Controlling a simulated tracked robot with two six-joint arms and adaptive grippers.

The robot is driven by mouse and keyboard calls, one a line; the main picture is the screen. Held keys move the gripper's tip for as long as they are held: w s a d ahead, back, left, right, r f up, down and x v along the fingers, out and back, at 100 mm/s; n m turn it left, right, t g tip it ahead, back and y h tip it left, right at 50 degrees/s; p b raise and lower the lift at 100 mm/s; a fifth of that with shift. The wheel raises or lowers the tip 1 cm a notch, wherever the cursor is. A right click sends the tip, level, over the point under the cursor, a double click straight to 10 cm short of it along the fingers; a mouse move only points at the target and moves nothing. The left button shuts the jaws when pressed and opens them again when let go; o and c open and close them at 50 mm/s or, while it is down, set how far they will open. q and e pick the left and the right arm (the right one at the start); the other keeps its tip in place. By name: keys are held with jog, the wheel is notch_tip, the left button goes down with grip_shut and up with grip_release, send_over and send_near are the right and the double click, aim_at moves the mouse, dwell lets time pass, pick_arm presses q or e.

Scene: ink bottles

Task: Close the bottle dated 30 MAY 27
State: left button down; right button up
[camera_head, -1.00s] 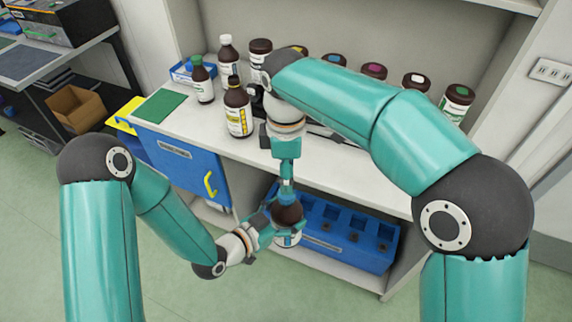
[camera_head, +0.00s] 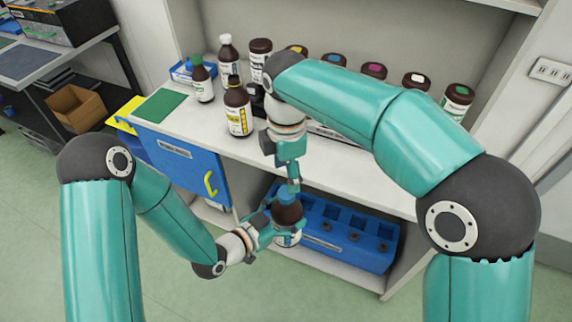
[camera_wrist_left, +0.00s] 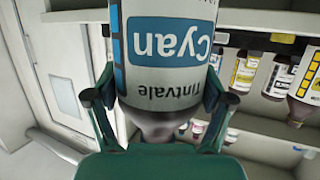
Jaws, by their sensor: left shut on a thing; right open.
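My left gripper (camera_head: 284,230) is shut around a brown bottle (camera_head: 288,213) and holds it in front of the cabinet. In the left wrist view the held bottle's white label (camera_wrist_left: 165,45) reads "Cyan" and "Tintvale", upside down in the picture. No date on it is readable. My right gripper (camera_head: 291,186) is open, pointing down just above the bottle's top. Something blue (camera_head: 287,197) shows between it and the bottle. I cannot tell whether the fingers touch it.
Several brown bottles, one with a black cap (camera_head: 238,106), stand on the white worktop (camera_head: 180,137). A blue rack (camera_head: 345,244) with square holes sits on the shelf below. A blue drawer front (camera_head: 180,163) with a yellow handle is to the left. A green mat (camera_head: 160,105) lies on the worktop.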

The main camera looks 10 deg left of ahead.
send_over(287, 217)
jog(key=w, duration=0.3)
jog(key=shift+w+a+f, duration=0.1)
jog(key=shift+f, duration=1.5)
jog(key=shift+w+a+f, duration=0.1)
jog(key=shift+f, duration=1.5)
jog(key=c, duration=1.2)
jog(key=m, duration=1.1)
jog(key=shift+m, duration=0.3)
jog(key=m, duration=0.6)
jog(key=shift+a+m, duration=0.1)
jog(key=shift+m, duration=0.2)
jog(key=m, duration=0.5)
jog(key=o, duration=1.3)
